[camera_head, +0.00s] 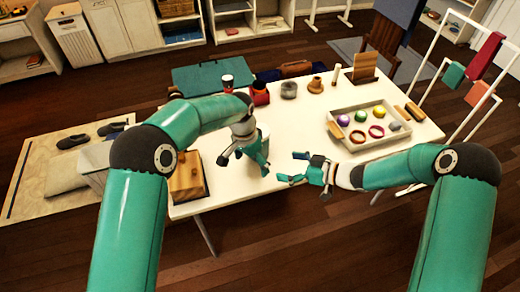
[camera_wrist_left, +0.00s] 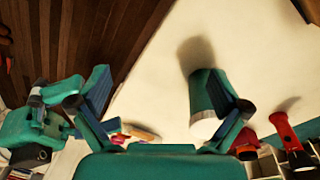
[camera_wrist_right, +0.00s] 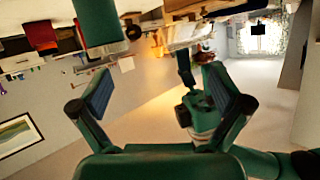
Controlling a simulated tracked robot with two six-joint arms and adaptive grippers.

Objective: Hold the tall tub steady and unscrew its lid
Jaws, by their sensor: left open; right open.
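The tall tub is a teal cylinder with a white lid (camera_wrist_left: 203,130). In the left wrist view the tub (camera_wrist_left: 202,88) stands on the white table, close to one finger of my left gripper. In the head view the tub (camera_head: 264,131) is mostly hidden behind that gripper. My left gripper (camera_head: 245,163) is open and points down near the table's front edge; I cannot tell whether it touches the tub. My right gripper (camera_head: 291,167) is open and empty, right of the tub and pointing left. The left gripper (camera_wrist_right: 200,105) also shows in the right wrist view.
A tray (camera_head: 350,146) with colored balls and rings lies on the right of the table. A cup (camera_head: 227,83), a red jar (camera_head: 260,94) and small pots stand along the back. The table middle is mostly clear.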

